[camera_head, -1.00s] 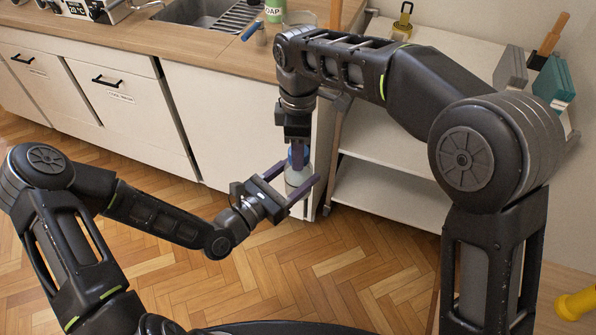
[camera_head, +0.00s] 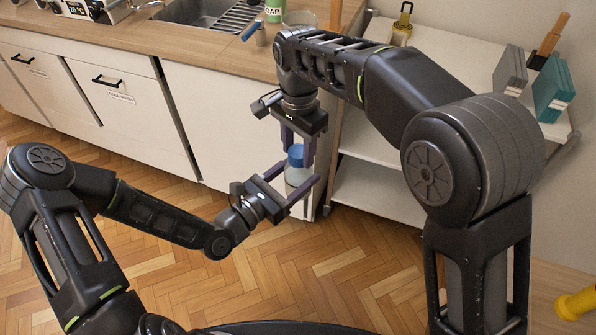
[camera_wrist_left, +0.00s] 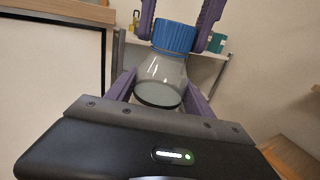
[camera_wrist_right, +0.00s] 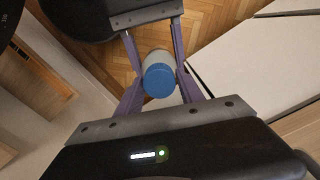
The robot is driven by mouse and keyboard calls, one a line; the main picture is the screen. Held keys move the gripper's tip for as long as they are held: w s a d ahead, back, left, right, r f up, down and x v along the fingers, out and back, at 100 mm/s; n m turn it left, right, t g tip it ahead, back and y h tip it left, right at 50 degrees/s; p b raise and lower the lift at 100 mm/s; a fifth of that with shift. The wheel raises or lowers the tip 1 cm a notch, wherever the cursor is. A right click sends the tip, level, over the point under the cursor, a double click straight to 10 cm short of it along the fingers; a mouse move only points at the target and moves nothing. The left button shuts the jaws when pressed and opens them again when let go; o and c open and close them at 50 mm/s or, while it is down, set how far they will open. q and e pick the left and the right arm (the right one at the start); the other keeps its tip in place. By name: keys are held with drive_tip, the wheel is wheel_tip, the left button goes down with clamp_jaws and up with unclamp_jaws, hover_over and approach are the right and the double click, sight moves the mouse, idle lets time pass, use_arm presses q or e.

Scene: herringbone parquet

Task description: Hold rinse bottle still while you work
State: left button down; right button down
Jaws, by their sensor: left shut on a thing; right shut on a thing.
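The rinse bottle (camera_head: 296,178) is clear, with a blue cap (camera_head: 296,154) and some greyish liquid low inside. It is upright above the floor in the head view. My left gripper (camera_head: 301,172) is shut on the bottle's body from the side. My right gripper (camera_head: 297,151) comes from above, shut on the cap, with one finger on either side. In the left wrist view the blue cap (camera_wrist_left: 174,37) shows between the right fingers. In the right wrist view the cap (camera_wrist_right: 159,80) shows end-on, and the body is mostly hidden behind it.
The parquet floor (camera_head: 210,290) below is clear.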

drive_tip(key=c, duration=0.7)
unclamp_jaws()
drive_tip(key=shift+o, duration=0.2)
wheel_tip(320, 180, up, 8)
drive_tip(key=shift+f, duration=0.2)
